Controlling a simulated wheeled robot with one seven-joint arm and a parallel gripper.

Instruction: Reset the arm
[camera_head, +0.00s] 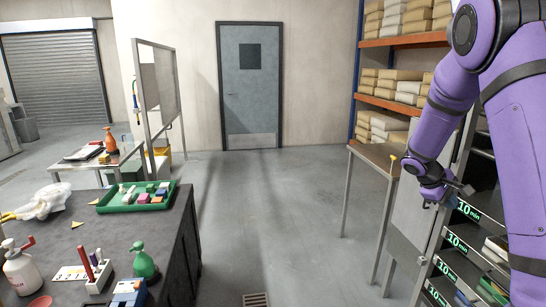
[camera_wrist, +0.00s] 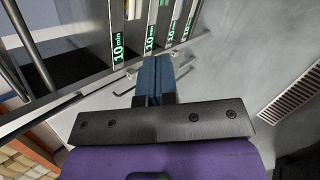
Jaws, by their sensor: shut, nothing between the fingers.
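My gripper (camera_wrist: 155,75) is shut and empty; its two blue fingers lie side by side in the wrist view. In the head view my purple arm hangs down on the right, and my gripper (camera_head: 462,190) is small and dark beside the shelf unit. The unit (camera_head: 466,240) has several stacked levels with green "10 min" labels. In the wrist view these labels (camera_wrist: 118,45) run across the top, beyond the fingertips. I cannot tell whether the fingers touch the unit.
A dark workbench (camera_head: 110,225) with a green tray (camera_head: 118,206) and bottles is at left. A narrow side table (camera_head: 375,157) stands before the orange-beamed rack (camera_head: 395,103). The middle floor is clear up to the grey door (camera_head: 250,90). A floor grate (camera_head: 255,299) lies in front.

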